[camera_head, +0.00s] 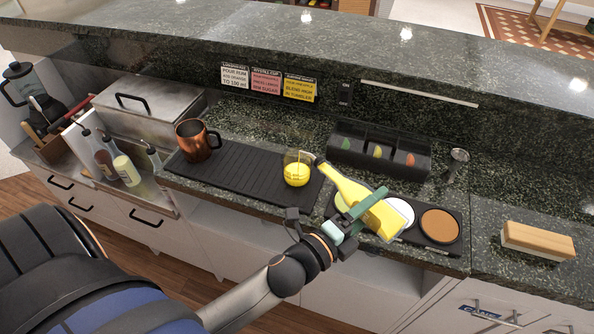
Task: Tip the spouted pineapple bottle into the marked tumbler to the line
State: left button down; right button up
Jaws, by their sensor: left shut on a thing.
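The yellow spouted pineapple bottle (345,187) lies tilted, its neck pointing up and left in the picture, with its spout at the tumbler's rim. My left gripper (358,214) is shut on the bottle's body, its fingers lying across it. The clear tumbler (297,158) stands upright on the right part of the black ribbed mat (238,171). Yellow juice (296,175) fills roughly its lower half. I cannot make out the line on the tumbler, nor tell whether juice is flowing. My right gripper is out of view.
A copper mug (194,142) stands at the mat's left. A black garnish caddy (376,150) and a jigger (457,160) are behind the bottle. A rimming tray (443,247) lies under and right of it. Squeeze bottles (126,170) stand left.

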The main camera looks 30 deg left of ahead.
aim_at(360, 187)
pick_arm(q)
jog(key=shift+r, duration=0.55)
dwell(0.5)
dwell(0.4)
jog(key=f+m+b, duration=0.1)
jog(key=f+b, duration=0.1)
jog(key=f, duration=0.1)
jog(key=shift+w+a+f+m, duration=0.1)
jog(key=shift+a+f+m, duration=0.1)
jog(key=shift+m, duration=0.5)
jog(key=shift+a+r+m, duration=0.2)
jog(key=shift+r+m, duration=0.1)
jog(key=shift+m, duration=0.1)
jog(key=a+m+p, duration=0.1)
jog(key=r+m+p, duration=0.1)
jog(key=m, duration=0.1)
jog(key=shift+w+a+r, duration=0.2)
jog(key=shift+w+a, duration=0.15)
jog(key=shift+a, duration=0.05)
jog(key=shift+w+a+m, duration=0.1)
jog(key=shift+a+m, duration=0.35)
jog(key=shift+m, duration=0.45)
notch_tip(360, 187, up, 3)
jog(key=m, duration=0.5)
jog(key=shift+f, duration=0.15)
notch_tip(360, 187, up, 2)
jog(key=m, duration=0.5)
jog(key=shift+r, duration=0.2)
